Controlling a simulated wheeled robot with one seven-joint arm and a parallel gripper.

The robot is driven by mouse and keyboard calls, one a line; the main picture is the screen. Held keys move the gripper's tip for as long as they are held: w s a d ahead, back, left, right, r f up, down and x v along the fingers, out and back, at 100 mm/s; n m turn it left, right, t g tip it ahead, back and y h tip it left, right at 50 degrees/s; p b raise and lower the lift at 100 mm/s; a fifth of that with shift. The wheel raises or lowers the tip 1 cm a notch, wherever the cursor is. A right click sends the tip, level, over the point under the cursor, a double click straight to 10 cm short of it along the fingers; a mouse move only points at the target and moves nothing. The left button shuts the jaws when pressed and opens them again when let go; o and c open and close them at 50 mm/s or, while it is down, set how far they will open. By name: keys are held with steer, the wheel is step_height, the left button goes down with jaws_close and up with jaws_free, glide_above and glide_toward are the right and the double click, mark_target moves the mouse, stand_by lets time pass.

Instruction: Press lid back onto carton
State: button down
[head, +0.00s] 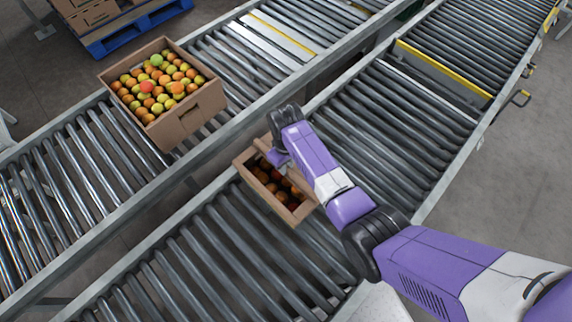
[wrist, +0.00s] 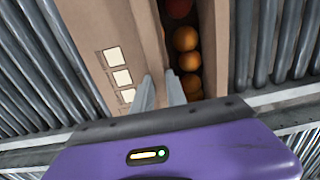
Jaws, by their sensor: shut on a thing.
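The small brown carton (head: 299,217) sits open on the nearer roller conveyor, with dark red and orange tomatoes (head: 268,182) inside. In the wrist view its far wall (wrist: 214,45) and a row of orange tomatoes (wrist: 187,40) show. A cardboard panel with three pale squares, apparently the lid (wrist: 100,35), lies along the left of the opening in the wrist view. My gripper (wrist: 160,88) is shut on the lid's edge beside the opening. In the head view my gripper (head: 279,158) is at the carton's upper end, partly hidden by my arm. How the lid meets the rim is hidden.
A larger open box (head: 187,128) full of red, green and orange tomatoes stands on the farther conveyor (head: 60,190). A blue pallet (head: 140,28) with boxes is at the upper left. The nearer conveyor's rollers (head: 215,250) are clear on both sides of the carton.

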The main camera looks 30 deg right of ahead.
steer(key=shift+f, duration=0.35)
stand_by(0.3)
steer(key=c, duration=1.3)
jaws_free()
steer(key=shift+c, duration=1.4)
steer(key=shift+r, duration=0.1)
step_height(320, 180, up, 8)
steer(key=p, duration=0.7)
